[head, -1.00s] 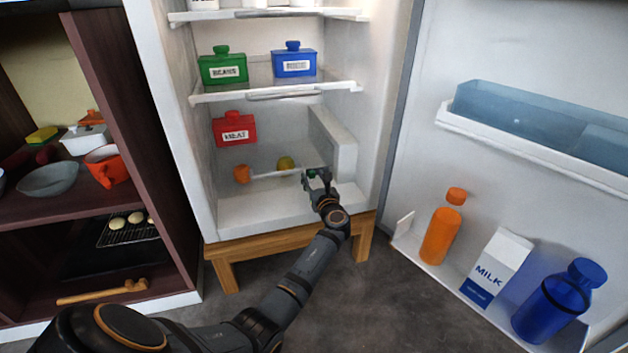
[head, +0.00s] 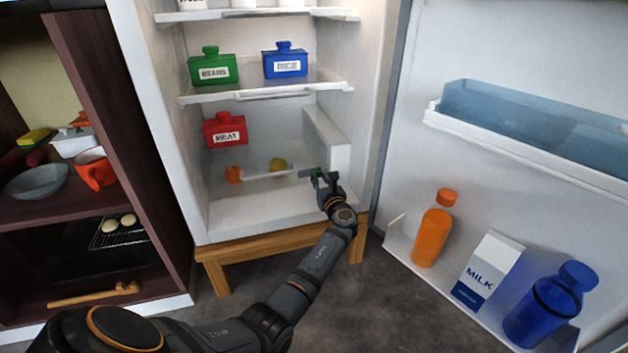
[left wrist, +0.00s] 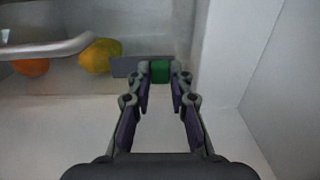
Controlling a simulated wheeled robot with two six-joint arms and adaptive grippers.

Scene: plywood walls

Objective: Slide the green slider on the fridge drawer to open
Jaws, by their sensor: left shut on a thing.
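The fridge drawer (head: 232,200) is the clear bin at the bottom of the open fridge, with a white handle bar (head: 265,174) across its front. The green slider (head: 318,172) sits at the right end of the drawer front, mostly covered by my gripper in the head view. My left gripper (head: 319,178) is shut on it. In the left wrist view the green slider (left wrist: 160,71) shows between the two fingertips, beside a flat grey plate (left wrist: 126,66). My right gripper is not in view.
An orange fruit (head: 233,174) and a yellow-green fruit (head: 278,165) are behind the drawer front. A red meat box (head: 225,131) stands above. The open fridge door (head: 400,150) at the right holds bottles and a milk carton (head: 487,268). A dark cabinet stands left.

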